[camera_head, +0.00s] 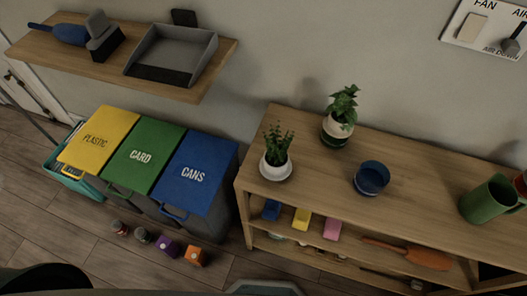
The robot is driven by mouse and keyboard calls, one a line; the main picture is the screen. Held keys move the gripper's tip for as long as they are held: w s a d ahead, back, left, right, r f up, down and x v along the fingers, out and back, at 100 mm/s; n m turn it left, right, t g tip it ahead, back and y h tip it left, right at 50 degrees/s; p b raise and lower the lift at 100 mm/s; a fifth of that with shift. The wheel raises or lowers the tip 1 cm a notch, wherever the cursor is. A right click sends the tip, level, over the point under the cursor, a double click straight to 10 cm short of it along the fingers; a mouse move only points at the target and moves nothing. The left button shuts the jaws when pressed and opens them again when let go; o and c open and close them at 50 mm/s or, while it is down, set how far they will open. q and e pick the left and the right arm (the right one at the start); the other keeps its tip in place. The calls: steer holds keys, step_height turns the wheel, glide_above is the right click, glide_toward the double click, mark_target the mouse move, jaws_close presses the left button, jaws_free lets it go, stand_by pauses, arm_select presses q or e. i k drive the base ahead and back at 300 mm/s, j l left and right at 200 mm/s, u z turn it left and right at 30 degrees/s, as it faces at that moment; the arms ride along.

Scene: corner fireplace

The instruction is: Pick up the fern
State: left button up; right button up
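Two potted plants stand on top of the wooden shelf unit. The nearer plant (278,145) has upright stems with small, narrow green leaves and sits in a round white pot (275,168); it looks the more fern-like. The other plant (343,105) is behind it to the right, near the wall, with broader leaves in a white and green pot (336,130). Both are upright and apart from each other. I cannot tell for certain which is the fern. Neither of my grippers is recognisable in view.
The wooden shelf unit (420,165) also carries a blue bowl (371,177) and a green mug (488,199). Recycling bins (146,156) stand to its left, below a wall shelf (75,60). Small items, including an orange cube (194,256), lie on the floor before the bins.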

mark_target(276, 165)
steer(key=k+j+z, duration=0.15)
steer(key=j, duration=0.3)
steer(key=k+j+z, duration=0.15)
steer(key=j, duration=0.3)
steer(key=k+j+z, duration=0.15)
steer(key=j, duration=0.3)
steer(key=k+j+z, duration=0.2)
steer(key=j, duration=0.25)
steer(key=k+j+z, duration=0.15)
steer(key=j, duration=0.25)
steer(key=k+j+z, duration=0.15)
steer(key=j, duration=0.2)
